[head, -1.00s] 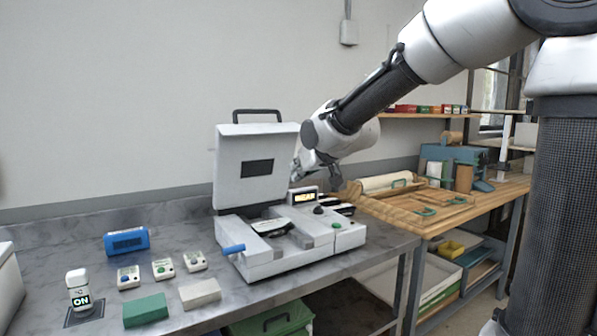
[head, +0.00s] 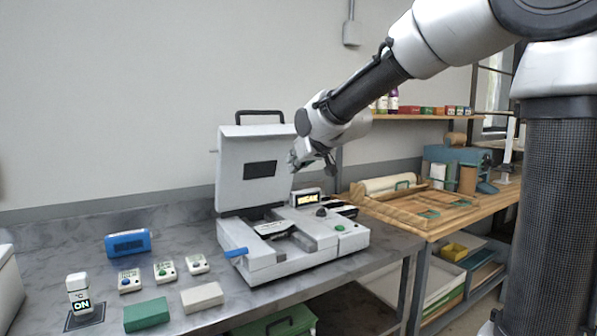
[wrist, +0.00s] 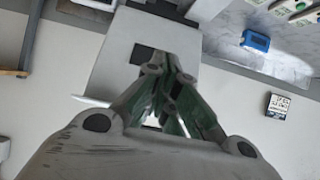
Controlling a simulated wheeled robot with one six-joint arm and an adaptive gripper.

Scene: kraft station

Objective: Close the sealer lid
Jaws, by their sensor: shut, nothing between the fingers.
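A small lit display (head: 307,198) stands behind the base. Blue, green and white items, including a blue block (head: 128,243) and a green block (head: 146,314), lie to the left. A wooden bench (head: 440,210) with trays stands at the right.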

